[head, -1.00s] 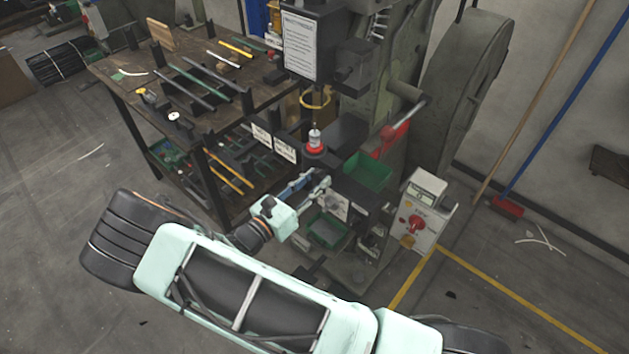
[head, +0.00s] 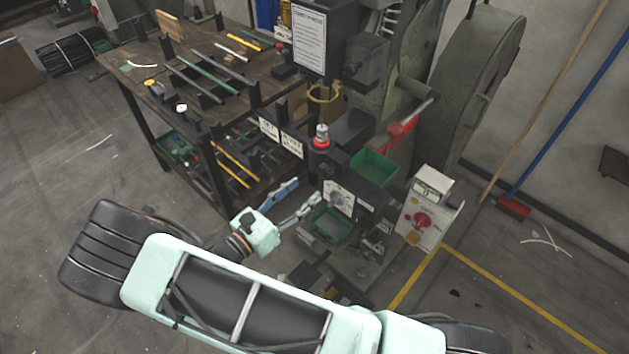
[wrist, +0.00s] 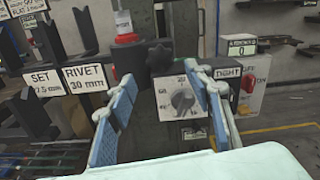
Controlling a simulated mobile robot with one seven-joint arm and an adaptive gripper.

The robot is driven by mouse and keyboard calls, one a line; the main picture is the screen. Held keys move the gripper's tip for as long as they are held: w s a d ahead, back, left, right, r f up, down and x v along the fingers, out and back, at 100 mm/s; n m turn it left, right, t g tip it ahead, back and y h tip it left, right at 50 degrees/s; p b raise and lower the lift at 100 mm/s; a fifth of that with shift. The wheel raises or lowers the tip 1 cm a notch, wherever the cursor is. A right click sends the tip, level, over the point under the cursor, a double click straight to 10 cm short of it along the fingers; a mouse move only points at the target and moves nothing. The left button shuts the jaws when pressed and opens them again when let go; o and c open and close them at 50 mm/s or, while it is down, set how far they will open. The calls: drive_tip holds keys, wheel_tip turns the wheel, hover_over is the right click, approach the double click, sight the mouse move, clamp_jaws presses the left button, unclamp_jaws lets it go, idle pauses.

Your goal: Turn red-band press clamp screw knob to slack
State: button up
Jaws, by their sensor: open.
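The press has an anvil post with a red band (head: 321,142); the band also shows in the wrist view (wrist: 126,39). Beside it in the wrist view is a black lobed knob (wrist: 160,56), which looks like the clamp screw knob. A "TIGHT" label (wrist: 227,72) stands right of it. My gripper (wrist: 160,78) is open and empty; its fingers stand wide, with the knob seen between and beyond the tips. In the head view my gripper (head: 309,189) is in front of the press, apart from it.
A grey dial (wrist: 182,100) on a white plate sits below the knob. A control box with a red switch (head: 421,219) stands at right. Green bins (head: 372,167) are on the press. A workbench (head: 130,84) with rods is at left.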

drive_tip(key=shift+v, duration=2.15)
drive_tip(key=shift+r, duration=0.1)
